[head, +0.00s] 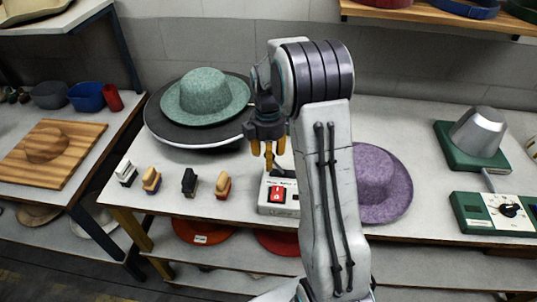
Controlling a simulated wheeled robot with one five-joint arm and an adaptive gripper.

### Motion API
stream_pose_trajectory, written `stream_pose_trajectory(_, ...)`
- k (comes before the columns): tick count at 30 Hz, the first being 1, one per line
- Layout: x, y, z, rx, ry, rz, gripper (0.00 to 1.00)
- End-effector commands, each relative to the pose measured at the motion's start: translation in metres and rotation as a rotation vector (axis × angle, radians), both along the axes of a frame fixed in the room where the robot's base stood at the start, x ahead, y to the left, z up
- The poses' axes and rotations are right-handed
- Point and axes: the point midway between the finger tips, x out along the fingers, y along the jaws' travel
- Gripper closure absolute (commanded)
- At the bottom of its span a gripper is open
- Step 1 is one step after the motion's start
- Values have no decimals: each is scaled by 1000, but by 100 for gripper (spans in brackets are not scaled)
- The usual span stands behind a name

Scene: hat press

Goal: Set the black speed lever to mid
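A white control box (278,208) with a red switch (277,193) stands on the table, left of my upright arm link. A dark lever-like part (284,173) shows at the back of its top, partly hidden; its exact setting cannot be read. My gripper (268,163) points down with yellow fingers just above the back of the box, close to this dark part. I cannot tell whether the fingers touch it or how far apart they are.
A teal hat (206,95) rests on a wide dark disc (165,125) behind left. Several small brushes or blocks (189,181) stand left of the box. A purple hat (378,180) lies right of my arm. A green dial box (493,214) and metal form (478,132) stand farther right.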

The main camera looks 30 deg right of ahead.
Motion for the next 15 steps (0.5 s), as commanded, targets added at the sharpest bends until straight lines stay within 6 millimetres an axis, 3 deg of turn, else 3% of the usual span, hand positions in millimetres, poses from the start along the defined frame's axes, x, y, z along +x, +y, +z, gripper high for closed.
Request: stream_pose_trajectory(15,0,1,0,0,1,1,98)
